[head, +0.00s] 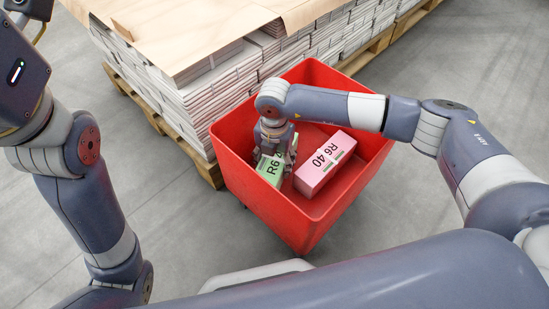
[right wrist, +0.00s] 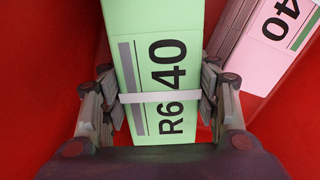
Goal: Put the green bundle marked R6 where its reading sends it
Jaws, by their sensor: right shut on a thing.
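The green bundle (head: 270,169) marked R6 is inside the red bin (head: 290,219), at its left side. In the right wrist view the green bundle (right wrist: 149,40) reads "R6 40" and has a white strap around it. My right gripper (head: 274,156) reaches down into the bin. In the right wrist view its fingers (right wrist: 160,100) are shut on the two sides of the green bundle, near the strap. Whether the bundle touches the bin floor I cannot tell. My left arm is at the left of the head view; its fingers are not seen.
A pink bundle (head: 324,166) marked "R6 40" lies in the bin to the right of the green one, and shows in the right wrist view (right wrist: 274,50). Behind the bin are stacks of newspapers (head: 196,97) on a pallet (head: 141,103). Grey floor is clear left and right.

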